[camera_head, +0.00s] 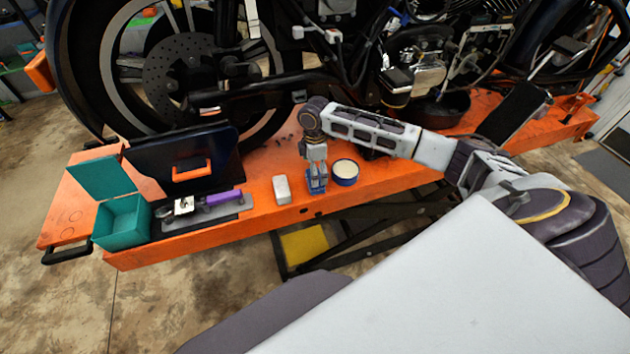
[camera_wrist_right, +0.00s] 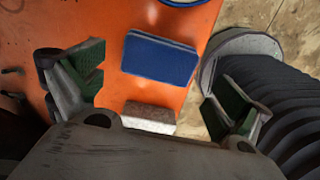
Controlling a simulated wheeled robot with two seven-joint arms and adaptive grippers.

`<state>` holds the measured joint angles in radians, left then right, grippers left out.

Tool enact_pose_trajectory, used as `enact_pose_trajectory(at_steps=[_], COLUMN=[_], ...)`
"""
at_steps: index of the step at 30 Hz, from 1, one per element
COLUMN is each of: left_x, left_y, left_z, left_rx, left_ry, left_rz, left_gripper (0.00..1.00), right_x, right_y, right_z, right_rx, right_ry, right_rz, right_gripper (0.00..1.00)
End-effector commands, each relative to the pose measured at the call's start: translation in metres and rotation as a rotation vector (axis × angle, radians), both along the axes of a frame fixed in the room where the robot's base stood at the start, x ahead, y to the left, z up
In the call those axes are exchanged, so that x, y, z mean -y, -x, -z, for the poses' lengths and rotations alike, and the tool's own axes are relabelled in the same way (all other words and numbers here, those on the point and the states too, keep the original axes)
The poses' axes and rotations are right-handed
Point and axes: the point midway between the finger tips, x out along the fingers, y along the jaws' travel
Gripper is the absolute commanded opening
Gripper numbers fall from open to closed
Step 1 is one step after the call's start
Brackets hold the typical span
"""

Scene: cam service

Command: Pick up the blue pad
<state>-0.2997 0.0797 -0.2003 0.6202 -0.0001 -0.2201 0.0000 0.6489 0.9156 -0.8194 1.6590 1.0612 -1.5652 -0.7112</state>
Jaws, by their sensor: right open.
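The blue pad (camera_wrist_right: 160,57) lies flat on the orange lift table, seen between and a little beyond my open fingers in the right wrist view. In the head view the pad (camera_head: 317,187) is mostly hidden behind my right gripper (camera_head: 316,174), which points down over it. The right gripper's fingers (camera_wrist_right: 160,84) are spread wide to either side, with nothing held. The gap between the fingers and the pad is hard to judge. My left gripper is in neither view.
A whitish block (camera_head: 282,190) lies left of the pad, and a round tin (camera_head: 345,173) stands close on its right. Further left are a purple-handled tool (camera_head: 222,197) and an open teal box (camera_head: 122,220). A motorcycle (camera_head: 400,70) stands behind on the orange table (camera_head: 260,205).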

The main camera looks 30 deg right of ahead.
Motion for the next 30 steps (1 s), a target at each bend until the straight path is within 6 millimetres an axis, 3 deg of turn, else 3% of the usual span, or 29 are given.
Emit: enact_pose_trajectory(at_steps=[9,25,30], left_x=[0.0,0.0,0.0], left_y=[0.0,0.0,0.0], left_z=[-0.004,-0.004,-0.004], left_rx=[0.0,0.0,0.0], left_ry=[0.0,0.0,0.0], left_rz=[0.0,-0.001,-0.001], left_gripper=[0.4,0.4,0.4], right_x=[0.002,0.002,0.002], right_y=[-0.001,0.0,0.0], right_z=[0.031,0.034,0.034], right_rx=[0.001,0.001,0.001], right_ry=[0.0,0.0,0.0], right_rz=[-0.001,-0.002,-0.001], right_gripper=[1.0,1.0,0.78])
